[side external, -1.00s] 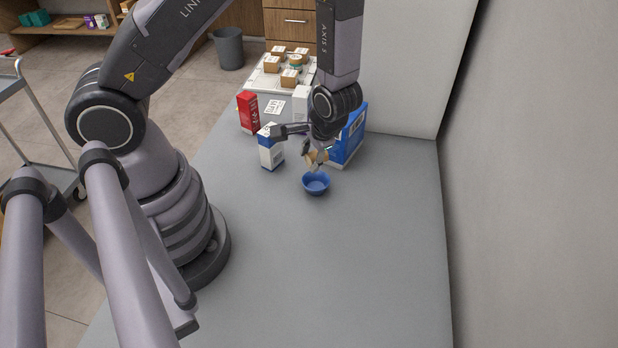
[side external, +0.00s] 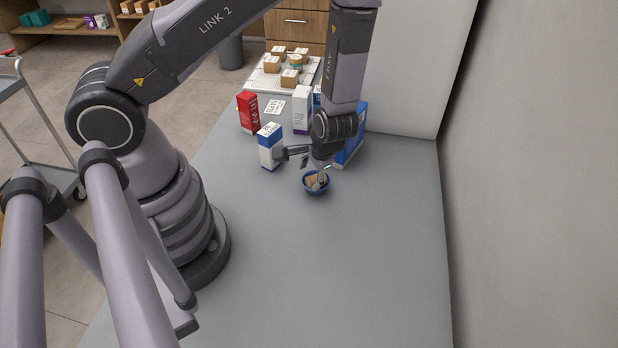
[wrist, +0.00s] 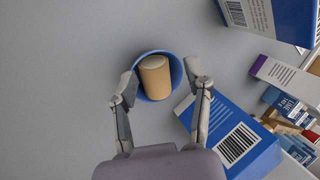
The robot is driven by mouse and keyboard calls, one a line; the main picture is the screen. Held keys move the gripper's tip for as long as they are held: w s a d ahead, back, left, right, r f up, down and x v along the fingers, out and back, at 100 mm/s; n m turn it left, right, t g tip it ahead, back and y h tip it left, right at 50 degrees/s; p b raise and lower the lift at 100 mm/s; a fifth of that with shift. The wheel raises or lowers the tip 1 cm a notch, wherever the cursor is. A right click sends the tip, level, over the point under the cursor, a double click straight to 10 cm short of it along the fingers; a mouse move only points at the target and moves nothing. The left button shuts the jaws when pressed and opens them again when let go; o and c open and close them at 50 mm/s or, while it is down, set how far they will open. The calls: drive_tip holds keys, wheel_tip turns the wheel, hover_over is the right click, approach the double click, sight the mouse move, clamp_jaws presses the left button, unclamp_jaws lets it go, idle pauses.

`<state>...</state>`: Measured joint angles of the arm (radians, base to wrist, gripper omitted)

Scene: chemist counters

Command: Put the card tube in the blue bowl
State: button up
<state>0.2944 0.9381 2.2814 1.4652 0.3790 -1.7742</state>
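The card tube (wrist: 155,80), a tan cylinder with a paler end, sits inside the blue bowl (wrist: 178,70) in the wrist view. In the side external view the tube (side external: 316,181) shows as a tan shape within the bowl (side external: 316,191), which stands on the grey counter. My gripper (wrist: 160,77) is open, with one finger on each side of the tube and a visible gap to it on both sides. In the side external view the gripper (side external: 316,165) is just above and behind the bowl.
A blue-and-white box (side external: 270,147) stands close to the left of my gripper. A large blue box (side external: 352,140) is behind it on the right. A red box (side external: 247,112), a white box (side external: 302,108) and a tray (side external: 258,82) of small boxes are farther back. The front counter is clear.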

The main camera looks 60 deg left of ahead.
sight(310, 181)
drive_tip(key=shift+o, duration=0.8)
drive_tip(key=shift+r, duration=3.55)
